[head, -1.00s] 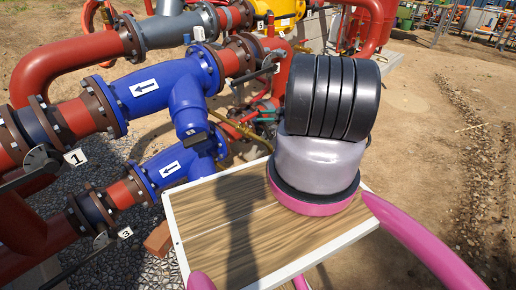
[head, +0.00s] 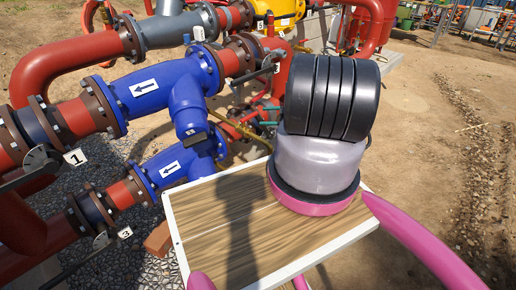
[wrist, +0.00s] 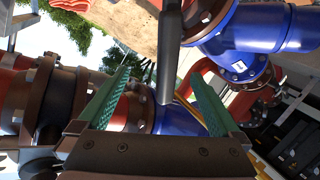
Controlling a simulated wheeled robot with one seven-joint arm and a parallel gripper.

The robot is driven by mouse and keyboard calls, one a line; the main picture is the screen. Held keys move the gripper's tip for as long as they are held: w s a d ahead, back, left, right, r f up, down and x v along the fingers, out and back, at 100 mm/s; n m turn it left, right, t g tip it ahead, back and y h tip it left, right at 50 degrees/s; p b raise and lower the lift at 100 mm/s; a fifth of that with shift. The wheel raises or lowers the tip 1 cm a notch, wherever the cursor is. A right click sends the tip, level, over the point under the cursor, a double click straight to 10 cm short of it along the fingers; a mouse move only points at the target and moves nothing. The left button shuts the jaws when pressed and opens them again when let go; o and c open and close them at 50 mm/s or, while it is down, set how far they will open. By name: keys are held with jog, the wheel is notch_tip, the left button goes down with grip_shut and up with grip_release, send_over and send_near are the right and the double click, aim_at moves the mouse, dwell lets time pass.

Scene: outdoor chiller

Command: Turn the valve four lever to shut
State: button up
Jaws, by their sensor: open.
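In the head view, a dark lever (head: 263,72) sits on the flanged pipe behind the upper blue fitting, with a small white tag beside it; the tag's number is too small to read. In the wrist view, a long black lever (wrist: 170,55) comes down from the top, its end between my green fingers. My gripper (wrist: 160,85) is open, with a gap on each side of the lever. I cannot tell how deep the lever sits between the fingers. In the head view, small green parts that look like my fingers (head: 268,115) show beyond the blue fitting, partly hidden.
Blue fittings (head: 165,90) with white arrows and red pipes (head: 60,60) crowd the left. Levers tagged 1 (head: 75,157) and 3 (head: 124,232) are nearer. A wooden-topped board (head: 225,225) lies in front. Bare ground (head: 415,130) is open at right.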

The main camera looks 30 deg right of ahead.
jog(key=shift+v, duration=2.5)
